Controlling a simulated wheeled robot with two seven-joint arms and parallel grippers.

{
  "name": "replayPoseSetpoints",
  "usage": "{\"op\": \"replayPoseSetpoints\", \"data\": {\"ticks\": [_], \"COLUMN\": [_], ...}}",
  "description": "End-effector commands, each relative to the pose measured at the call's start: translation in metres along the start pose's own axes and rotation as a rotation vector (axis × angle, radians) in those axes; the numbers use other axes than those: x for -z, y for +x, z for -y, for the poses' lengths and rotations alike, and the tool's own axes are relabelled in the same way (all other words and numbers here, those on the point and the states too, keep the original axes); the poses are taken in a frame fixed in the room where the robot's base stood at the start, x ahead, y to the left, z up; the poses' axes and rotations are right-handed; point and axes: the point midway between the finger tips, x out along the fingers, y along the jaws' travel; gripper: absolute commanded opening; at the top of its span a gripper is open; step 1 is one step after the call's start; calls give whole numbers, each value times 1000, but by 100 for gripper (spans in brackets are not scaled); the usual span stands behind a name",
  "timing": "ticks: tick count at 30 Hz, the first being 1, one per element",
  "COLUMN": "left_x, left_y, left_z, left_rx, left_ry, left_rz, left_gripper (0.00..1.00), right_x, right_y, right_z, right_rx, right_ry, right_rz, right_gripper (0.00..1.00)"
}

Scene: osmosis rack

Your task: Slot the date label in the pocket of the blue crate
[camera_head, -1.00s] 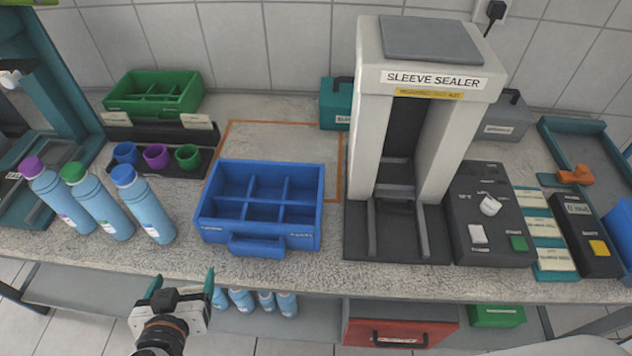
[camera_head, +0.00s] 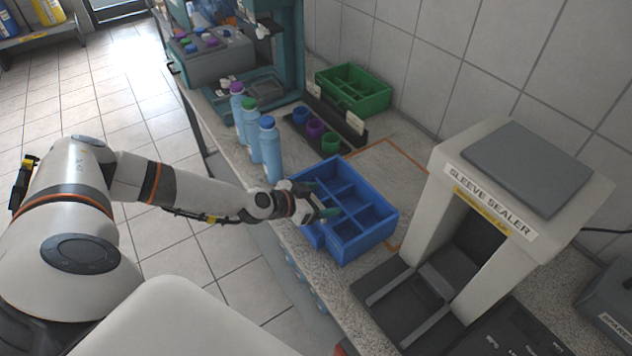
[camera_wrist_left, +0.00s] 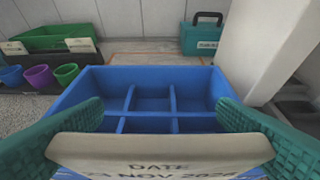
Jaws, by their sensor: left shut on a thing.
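The blue crate (camera_head: 374,238), an open box split into several compartments, stands on the counter. My left gripper (camera_head: 324,212) is at the crate's near side, its teal fingertips over the near rim. In the left wrist view the gripper (camera_wrist_left: 160,145) is shut on the date label (camera_wrist_left: 160,150), a cream card with "DATE" and a partly cut-off line reading "NOV". The label is held level between the teal fingers, in front of the crate (camera_wrist_left: 150,75). It hides the crate's front, so the pocket is not visible, nor whether they touch. My right gripper is not in view.
Several blue bottles (camera_head: 270,150) stand left of the crate. Behind are coloured cups (camera_head: 315,128), a black rack with cream cards (camera_head: 353,122) and a green crate (camera_head: 355,88). The sleeve sealer (camera_head: 490,200) stands close on the right. A teal case (camera_wrist_left: 201,36) is behind.

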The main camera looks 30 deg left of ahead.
Motion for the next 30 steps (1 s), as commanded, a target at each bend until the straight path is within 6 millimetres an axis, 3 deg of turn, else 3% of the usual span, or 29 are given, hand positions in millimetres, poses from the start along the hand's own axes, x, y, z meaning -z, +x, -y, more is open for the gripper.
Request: {"op": "replayPoseSetpoints", "data": {"ticks": [7,30], "left_x": [2,28], "left_y": [-1,14], "left_z": [-21,-21], "left_rx": [15,16], "left_ry": [3,3], "left_rz": [-1,1], "left_gripper": [59,59], "right_x": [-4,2], "right_y": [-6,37], "right_z": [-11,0], "right_rx": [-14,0], "right_ry": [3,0], "right_rz": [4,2], "right_gripper": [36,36]}}
